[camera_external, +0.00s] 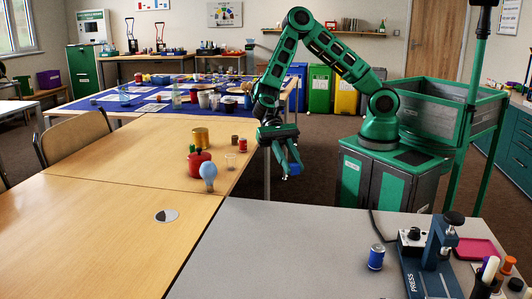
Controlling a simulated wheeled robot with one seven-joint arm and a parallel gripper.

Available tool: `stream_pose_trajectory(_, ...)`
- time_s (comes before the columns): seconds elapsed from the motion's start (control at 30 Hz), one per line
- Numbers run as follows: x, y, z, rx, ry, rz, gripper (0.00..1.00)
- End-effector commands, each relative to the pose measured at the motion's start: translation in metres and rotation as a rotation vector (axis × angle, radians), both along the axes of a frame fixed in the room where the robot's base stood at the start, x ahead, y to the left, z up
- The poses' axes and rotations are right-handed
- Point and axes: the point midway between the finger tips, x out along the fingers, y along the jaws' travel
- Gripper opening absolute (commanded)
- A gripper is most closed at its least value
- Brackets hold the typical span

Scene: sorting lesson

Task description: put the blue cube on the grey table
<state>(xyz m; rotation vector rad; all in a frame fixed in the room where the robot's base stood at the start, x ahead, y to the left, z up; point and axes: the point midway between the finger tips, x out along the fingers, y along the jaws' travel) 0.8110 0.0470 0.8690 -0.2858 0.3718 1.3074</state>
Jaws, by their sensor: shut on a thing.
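My gripper (287,168) hangs down from my green arm, in the gap beyond the right edge of the wooden table and behind the grey table. It is shut on the blue cube (294,169), which shows only as a small blue patch at the fingertips, partly hidden by the fingers. The cube is held in the air, apart from both tables. The grey table (285,250) fills the lower right, nearer the camera than my gripper.
On the grey table stand a blue can (376,257), a press (435,255), a pink tray (478,248) and markers (488,272). Its left part is clear. The wooden table (110,210) holds a red pot (200,164), a light bulb (208,174) and small items near its right edge.

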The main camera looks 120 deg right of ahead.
Motion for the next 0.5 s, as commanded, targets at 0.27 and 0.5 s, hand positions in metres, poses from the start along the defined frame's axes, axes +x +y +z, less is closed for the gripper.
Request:
stream_pose_trajectory(0.27,-0.059,0.12,0.0,-0.001,0.002,0.203,0.01)
stream_pose_trajectory(0.5,-0.13,0.207,0.0,-0.004,0.002,0.379,0.01)
